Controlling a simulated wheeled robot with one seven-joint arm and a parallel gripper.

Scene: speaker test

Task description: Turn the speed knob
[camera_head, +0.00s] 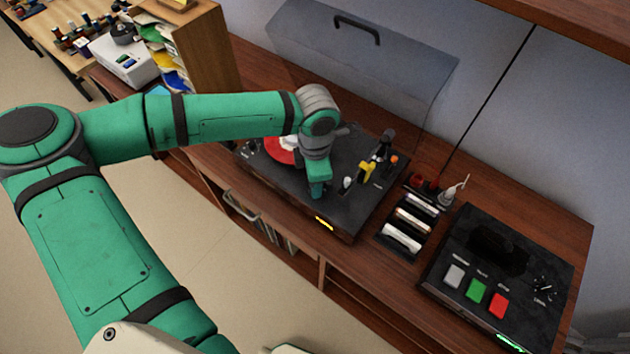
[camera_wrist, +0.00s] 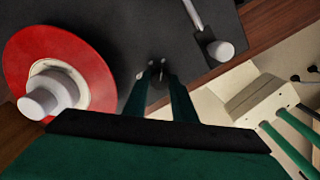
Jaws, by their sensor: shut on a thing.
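A black turntable (camera_head: 350,218) stands on the wooden counter, with a red disc (camera_head: 282,150) on its left side, partly hidden by my arm. My gripper (camera_head: 318,190) points down at its top near the front edge. In the wrist view, my gripper's two green fingers (camera_wrist: 160,78) are shut around a small dark knob (camera_wrist: 157,67), seemingly the speed knob. The fingers hide most of it, and its pointer cannot be read. In the head view the knob is hidden behind my gripper. The red disc (camera_wrist: 92,62) is left of the fingers in the wrist view.
A white knob (camera_head: 347,183) and a yellow part (camera_head: 367,171) stand close right of my gripper. A tray of white items (camera_head: 402,238) and a black box with coloured buttons (camera_head: 477,290) are farther right. A raised clear lid (camera_head: 370,75) is behind.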

